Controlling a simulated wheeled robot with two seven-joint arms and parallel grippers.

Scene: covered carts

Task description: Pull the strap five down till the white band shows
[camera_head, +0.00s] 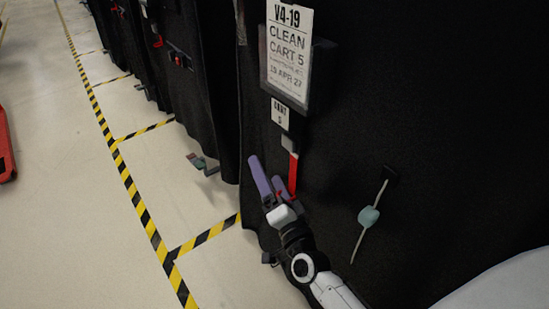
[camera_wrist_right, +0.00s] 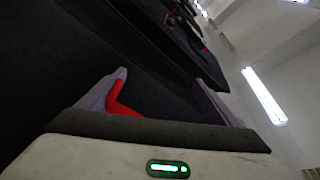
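The red strap (camera_head: 293,172) hangs from a dark buckle (camera_head: 289,143) below the small "CART 5" tag (camera_head: 280,114) on the black cart cover (camera_head: 430,120). No white band shows on it. My right gripper (camera_head: 268,178) is at the strap's lower part, its purple fingers apart. In the right wrist view a red piece (camera_wrist_right: 119,103) lies against the inner side of the left finger, and the gap between the fingers (camera_wrist_right: 163,88) is wide. Part of the strap's lower end is hidden by the gripper. My left gripper is not in view.
A sign holder reading "CLEAN CART 5" (camera_head: 289,45) is above the strap. A pale cord with a teal toggle (camera_head: 369,216) hangs to the right. Other covered carts (camera_head: 205,80) stand behind left. Floor with yellow-black tape (camera_head: 135,195) is open at left.

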